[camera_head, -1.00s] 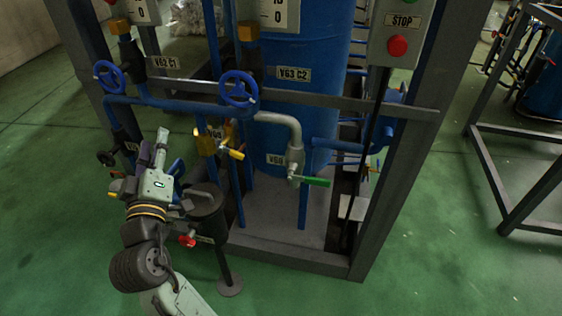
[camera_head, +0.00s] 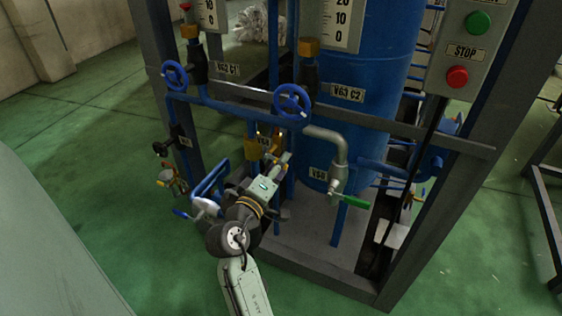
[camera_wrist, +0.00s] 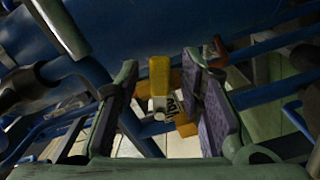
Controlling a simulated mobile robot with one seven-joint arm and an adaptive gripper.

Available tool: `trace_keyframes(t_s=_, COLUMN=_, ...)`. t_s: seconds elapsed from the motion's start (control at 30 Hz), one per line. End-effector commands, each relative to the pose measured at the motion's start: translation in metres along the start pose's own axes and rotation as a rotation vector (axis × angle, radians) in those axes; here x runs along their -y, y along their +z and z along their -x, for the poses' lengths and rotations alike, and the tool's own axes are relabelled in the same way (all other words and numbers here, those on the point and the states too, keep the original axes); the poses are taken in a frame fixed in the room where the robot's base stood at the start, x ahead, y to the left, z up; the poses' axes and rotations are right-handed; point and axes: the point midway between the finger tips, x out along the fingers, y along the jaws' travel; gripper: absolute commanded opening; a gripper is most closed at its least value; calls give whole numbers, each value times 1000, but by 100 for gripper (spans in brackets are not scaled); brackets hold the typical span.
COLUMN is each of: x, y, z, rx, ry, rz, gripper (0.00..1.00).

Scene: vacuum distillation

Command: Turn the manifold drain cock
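A yellow-handled cock with a yellow body (camera_head: 262,146) sits low on the blue manifold pipes; my gripper partly hides it in the head view. My gripper (camera_head: 275,153) is right at this cock, reaching in from below. In the wrist view my gripper (camera_wrist: 160,72) is open, with purple pads on both sides of the cock's yellow handle (camera_wrist: 159,74). Whether the handle lies fully between the pads in depth is unclear.
A green-handled valve (camera_head: 354,202) on a grey elbow pipe is right of my gripper. Two blue handwheels (camera_head: 292,102) are above. A grey frame post (camera_head: 440,200) and a control box with a red STOP button (camera_head: 457,77) stand at right. Pipes crowd the wrist view.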

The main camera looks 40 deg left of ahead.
Motion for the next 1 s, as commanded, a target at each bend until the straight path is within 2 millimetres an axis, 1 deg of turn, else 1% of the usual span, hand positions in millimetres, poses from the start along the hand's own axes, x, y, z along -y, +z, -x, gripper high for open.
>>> trace_keyframes(t_s=0.13, x=0, y=0, z=-8, rx=1, ry=0, rz=-1, gripper=35)
trace_keyframes(t_s=0.37, x=0, y=0, z=-8, rx=0, ry=0, rz=-1, gripper=35)
trace_keyframes(t_s=0.47, x=0, y=0, z=-8, rx=0, ry=0, rz=-1, gripper=30)
trace_keyframes(t_s=0.9, x=0, y=0, z=-8, rx=0, ry=0, rz=-1, gripper=0)
trace_keyframes(t_s=1.0, x=0, y=0, z=-8, rx=0, ry=0, rz=-1, gripper=0)
